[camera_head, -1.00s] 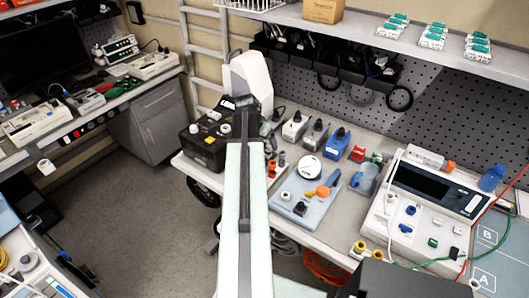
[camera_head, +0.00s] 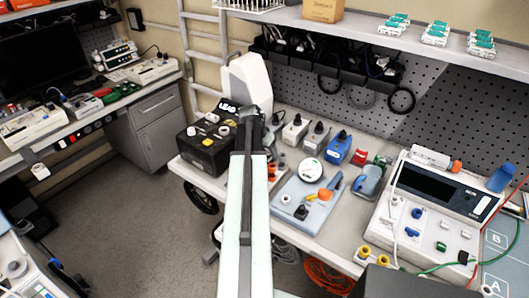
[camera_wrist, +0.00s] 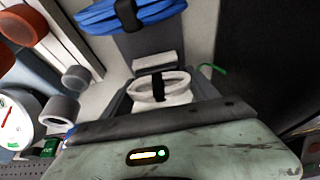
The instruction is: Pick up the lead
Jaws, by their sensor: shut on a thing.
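In the wrist view a white coiled lead (camera_wrist: 160,90) with a black tie around it lies between the grey jaws of my gripper (camera_wrist: 162,100). The jaws are shut on it. A blue coil (camera_wrist: 130,14) with a black tie shows above it, apart from the gripper. In the head view my arm reaches over the bench and covers the white lead and my gripper. I cannot tell there what they touch.
A black box (camera_head: 203,150) stands at the bench's left end. Black holders (camera_head: 330,66) hang on the pegboard. Floor (camera_head: 120,220) is clear at left.

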